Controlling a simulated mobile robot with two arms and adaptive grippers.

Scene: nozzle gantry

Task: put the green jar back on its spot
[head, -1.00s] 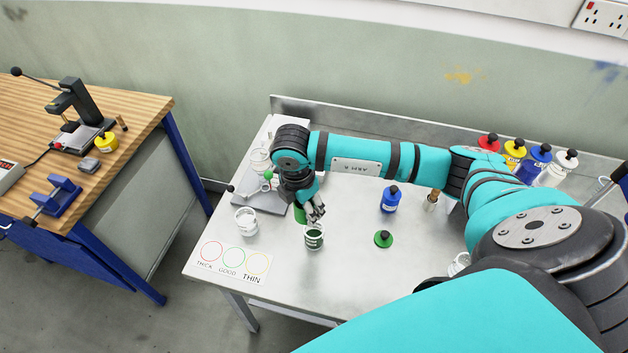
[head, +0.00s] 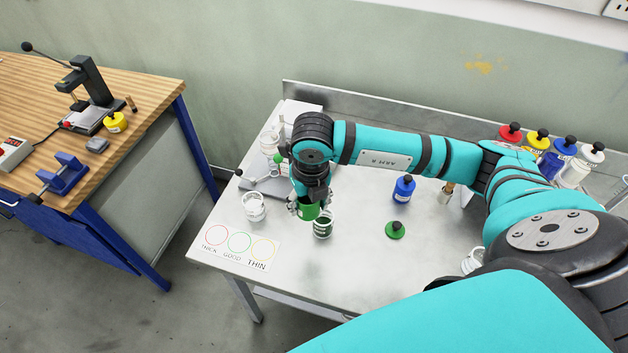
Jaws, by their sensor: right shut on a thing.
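The green jar (head: 308,211) shows between the fingers of my right gripper (head: 306,206), which is shut on it. The jar is partly covered by the fingers; I cannot tell whether its base touches the table. Just right of it stands a clear cup (head: 323,228) with dark green contents. A green lid with a black knob (head: 396,230) lies apart on the table to the right. No marked spot for the jar is clearly visible. My left gripper is not in view.
On the metal table (head: 350,270) are a white cup (head: 254,208), a card with three rings (head: 239,243) and a blue bottle (head: 403,188). Red, yellow, blue and white bottles (head: 574,172) stand at the back right. The front middle is clear. A wooden bench (head: 150,90) is at left.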

